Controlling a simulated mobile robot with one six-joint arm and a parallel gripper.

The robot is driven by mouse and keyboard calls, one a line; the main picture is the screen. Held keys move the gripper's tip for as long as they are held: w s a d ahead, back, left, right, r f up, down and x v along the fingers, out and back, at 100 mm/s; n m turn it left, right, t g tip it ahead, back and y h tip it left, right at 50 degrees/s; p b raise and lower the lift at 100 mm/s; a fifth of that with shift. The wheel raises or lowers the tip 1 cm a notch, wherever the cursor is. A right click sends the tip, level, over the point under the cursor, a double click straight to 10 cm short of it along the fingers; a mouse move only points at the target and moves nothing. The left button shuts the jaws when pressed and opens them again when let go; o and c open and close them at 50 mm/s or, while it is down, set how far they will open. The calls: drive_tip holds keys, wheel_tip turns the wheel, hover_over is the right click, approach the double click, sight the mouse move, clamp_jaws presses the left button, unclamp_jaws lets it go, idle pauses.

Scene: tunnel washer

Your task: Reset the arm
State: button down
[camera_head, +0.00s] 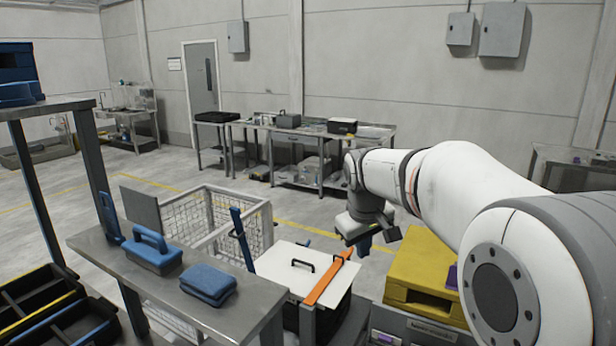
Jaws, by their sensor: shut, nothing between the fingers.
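My white and grey arm reaches in from the right side of the head view, and its wrist bends down near the middle.
A metal shelf (187,293) with a blue brush (152,252) and folded blue cloths (208,281) stands front left. A white-lidded box (290,266) bears an orange bar (333,278). A yellow case (425,268) is at the right. A wire cart (212,222) and workbenches stand behind.

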drive_tip(key=s+d+f+m, duration=0.1)
drive_tip(key=s+f, duration=0.2)
drive_tip(key=s, duration=0.5)
drive_tip(key=s+d+f+m+b, duration=0.1)
drive_tip(key=s+f+m, duration=0.1)
drive_tip(key=s, duration=0.7)
drive_tip(key=s+d+f+m, duration=0.1)
drive_tip(key=s+f+m, duration=0.1)
drive_tip(key=s, duration=0.7)
drive_tip(key=shift+s+d+f+y, duration=0.25)
drive_tip(key=shift+f+y, duration=0.15)
drive_tip(key=shift+f, duration=0.5)
drive_tip(key=c, duration=2.2)
unclamp_jaws()
